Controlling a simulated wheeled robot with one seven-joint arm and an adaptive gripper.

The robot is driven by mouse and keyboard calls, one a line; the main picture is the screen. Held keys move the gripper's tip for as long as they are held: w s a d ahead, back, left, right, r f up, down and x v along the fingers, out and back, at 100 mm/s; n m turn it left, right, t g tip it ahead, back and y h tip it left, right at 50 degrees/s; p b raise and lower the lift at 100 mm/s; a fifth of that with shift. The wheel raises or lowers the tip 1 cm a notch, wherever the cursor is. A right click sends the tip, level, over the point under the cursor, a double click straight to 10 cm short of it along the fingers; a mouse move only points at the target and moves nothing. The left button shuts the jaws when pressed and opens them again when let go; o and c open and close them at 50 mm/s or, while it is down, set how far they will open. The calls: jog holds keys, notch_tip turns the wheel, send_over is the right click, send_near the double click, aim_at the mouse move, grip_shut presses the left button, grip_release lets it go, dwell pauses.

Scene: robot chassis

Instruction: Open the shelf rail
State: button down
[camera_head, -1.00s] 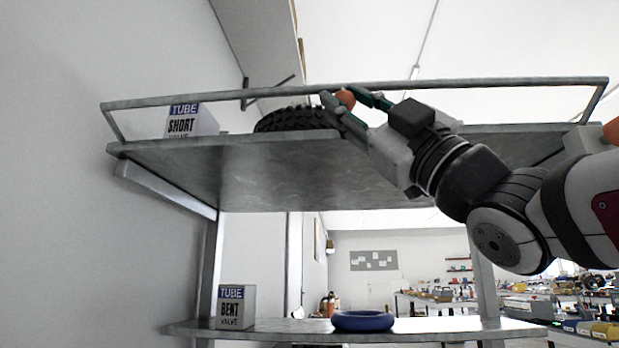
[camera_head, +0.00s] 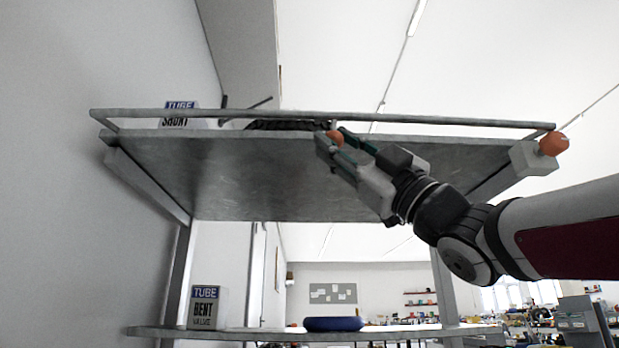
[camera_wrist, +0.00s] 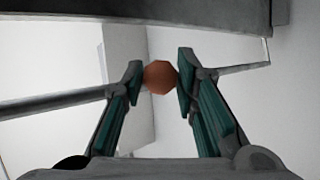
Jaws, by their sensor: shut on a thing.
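The rail (camera_head: 230,116) is a grey metal bar along the front of the upper shelf (camera_head: 230,180), sitting slightly above the shelf's front edge. An orange ball knob (camera_head: 335,137) is at mid-rail. My gripper (camera_head: 338,141) comes in from the right and is shut on this knob, at the shelf's front edge. In the wrist view, the orange knob (camera_wrist: 160,77) is between the two green-padded fingertips (camera_wrist: 158,78), and the rail (camera_wrist: 50,103) runs out to both sides.
A second orange knob (camera_head: 553,143) on a pale block is at the shelf's right end. A SHORT tube box (camera_head: 176,122) and a black tyre (camera_head: 285,125) are on the upper shelf. A BENT box (camera_head: 207,305) and blue ring (camera_head: 333,324) are on the lower shelf. A wall is at left.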

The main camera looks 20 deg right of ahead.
jog(key=shift+w+d+f+m+h+b, duration=0.2)
jog(key=shift+w+f+m+h+b, duration=0.1)
jog(key=shift+w+f, duration=0.3)
jog(key=c, duration=1.7)
grip_release()
jog(key=shift+o, duration=0.8)
jog(key=shift+w, duration=0.2)
jog(key=shift+s+r, duration=0.15)
jog(key=shift+s, duration=0.1)
jog(key=v, duration=1.2)
jog(key=shift+w, duration=0.15)
